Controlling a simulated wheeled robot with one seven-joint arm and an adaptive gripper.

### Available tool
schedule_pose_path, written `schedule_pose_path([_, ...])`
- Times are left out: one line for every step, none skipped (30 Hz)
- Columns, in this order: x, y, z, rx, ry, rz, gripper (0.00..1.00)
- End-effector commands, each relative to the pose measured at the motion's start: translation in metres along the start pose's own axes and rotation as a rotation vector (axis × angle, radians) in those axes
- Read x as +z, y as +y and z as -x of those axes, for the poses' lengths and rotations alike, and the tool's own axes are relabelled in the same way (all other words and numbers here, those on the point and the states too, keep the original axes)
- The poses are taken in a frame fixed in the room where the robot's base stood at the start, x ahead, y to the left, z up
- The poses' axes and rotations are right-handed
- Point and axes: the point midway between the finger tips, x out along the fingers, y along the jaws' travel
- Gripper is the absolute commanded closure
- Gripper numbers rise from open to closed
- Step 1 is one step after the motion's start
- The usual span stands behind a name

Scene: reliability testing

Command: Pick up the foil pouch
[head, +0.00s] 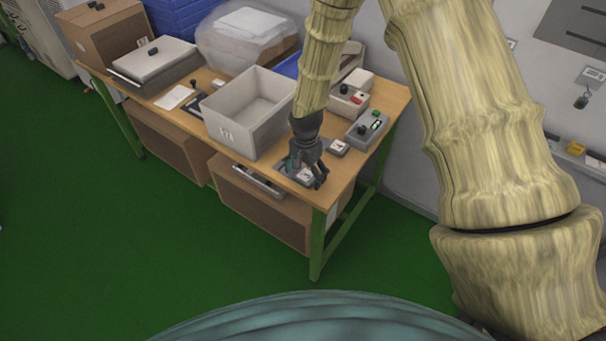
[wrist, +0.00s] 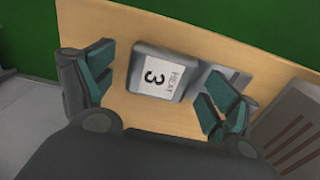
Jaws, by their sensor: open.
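My gripper (head: 306,173) is open above the front right corner of the wooden table. In the wrist view, its two green-padded fingers (wrist: 155,92) stand apart. A grey block with a white label reading "HEAT 3" (wrist: 157,77) lies between them, apart from the left finger. It also shows under the gripper in the head view (head: 306,176). A flat grey piece (wrist: 213,79) lies beside the block, partly hidden by the right finger. I cannot tell for certain which of these is the foil pouch.
The wooden table (head: 335,180) has an open white bin (head: 228,133) left of my gripper. Another small labelled grey block (head: 338,147) and a control box with buttons (head: 367,129) stand behind to the right. A slotted grey thing (wrist: 292,125) shows at the wrist view's right.

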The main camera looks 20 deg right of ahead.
Motion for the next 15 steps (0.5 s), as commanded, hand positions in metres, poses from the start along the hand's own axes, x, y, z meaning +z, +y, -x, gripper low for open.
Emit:
schedule_pose_path([-0.0002, -0.0002, -0.0009, 0.0, 0.0, 0.0, 0.12])
schedule_pose_path([-0.0002, -0.0003, -0.0013, -0.001, 0.001, 0.0, 0.12])
schedule_pose_path([-0.0003, -0.0004, -0.0017, -0.001, 0.001, 0.0, 0.12])
schedule_pose_path([-0.0003, -0.0004, -0.0019, -0.001, 0.001, 0.0, 0.12])
schedule_pose_path([-0.0003, -0.0004, -0.0019, -0.001, 0.001, 0.0, 0.12])
schedule_pose_path([-0.0003, -0.0004, -0.0019, -0.001, 0.001, 0.0, 0.12])
schedule_pose_path([-0.0003, -0.0004, -0.0019, -0.001, 0.001, 0.0, 0.12])
schedule_pose_path([-0.0003, -0.0004, -0.0019, -0.001, 0.001, 0.0, 0.12])
schedule_pose_path([-0.0003, -0.0004, -0.0019, -0.001, 0.001, 0.0, 0.14])
schedule_pose_path([-0.0003, -0.0004, -0.0019, -0.001, 0.001, 0.0, 0.2])
schedule_pose_path([-0.0003, -0.0004, -0.0019, -0.001, 0.001, 0.0, 0.25])
schedule_pose_path([-0.0003, -0.0004, -0.0019, -0.001, 0.001, 0.0, 0.33])
schedule_pose_path([-0.0002, -0.0004, -0.0019, -0.001, 0.001, 0.0, 0.38])
schedule_pose_path([-0.0002, -0.0004, -0.0018, -0.001, 0.001, 0.0, 0.43])
schedule_pose_path([-0.0002, -0.0004, -0.0018, -0.001, 0.001, 0.0, 0.51])
